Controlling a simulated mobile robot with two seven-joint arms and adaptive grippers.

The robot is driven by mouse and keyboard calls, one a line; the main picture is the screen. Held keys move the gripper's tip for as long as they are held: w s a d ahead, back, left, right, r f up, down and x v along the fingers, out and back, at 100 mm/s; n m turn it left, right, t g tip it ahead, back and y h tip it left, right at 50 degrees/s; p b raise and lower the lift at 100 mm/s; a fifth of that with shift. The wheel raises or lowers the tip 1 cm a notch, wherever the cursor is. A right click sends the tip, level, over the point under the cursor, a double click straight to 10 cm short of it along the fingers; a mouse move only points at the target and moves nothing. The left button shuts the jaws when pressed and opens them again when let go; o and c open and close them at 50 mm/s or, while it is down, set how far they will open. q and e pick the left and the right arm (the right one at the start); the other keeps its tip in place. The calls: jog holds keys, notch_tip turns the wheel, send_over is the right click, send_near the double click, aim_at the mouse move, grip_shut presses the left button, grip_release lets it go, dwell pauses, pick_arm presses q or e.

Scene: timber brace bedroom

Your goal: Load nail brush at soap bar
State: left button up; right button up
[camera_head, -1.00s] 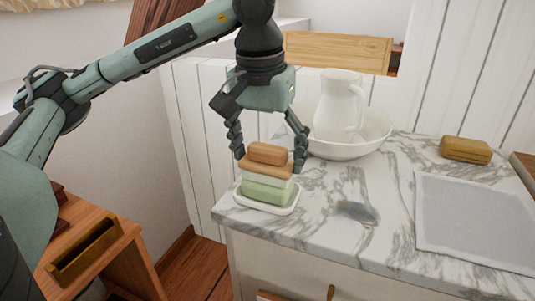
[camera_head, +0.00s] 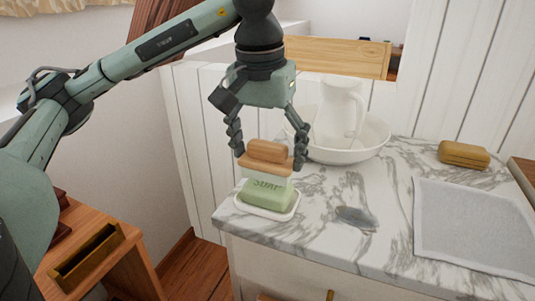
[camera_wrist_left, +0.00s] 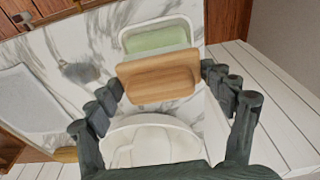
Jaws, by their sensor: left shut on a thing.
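The nail brush (camera_head: 268,152) has a wooden back and handle and pale bristles facing down. My left gripper (camera_head: 268,160) is shut on its wooden edges and holds it over the soap. The green soap bar (camera_head: 266,197), stamped with letters, lies in a white dish (camera_head: 281,215) near the marble top's front left corner. In the head view the bristles overlap the back of the soap; I cannot tell if they touch. In the left wrist view the brush (camera_wrist_left: 158,80) partly covers the soap (camera_wrist_left: 157,39). My right gripper is in neither view.
A white jug (camera_head: 339,108) stands in a basin (camera_head: 377,140) behind the gripper. A grey cloth (camera_head: 475,225) and a yellow-brown block (camera_head: 463,154) lie at right. A small grey-blue object (camera_head: 356,217) lies right of the dish. Marble between them is bare.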

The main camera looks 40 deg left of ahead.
aim_at(269, 142)
pick_arm(q)
jog(key=shift+r+p, duration=1.4)
jog(key=shift+r, duration=1.1)
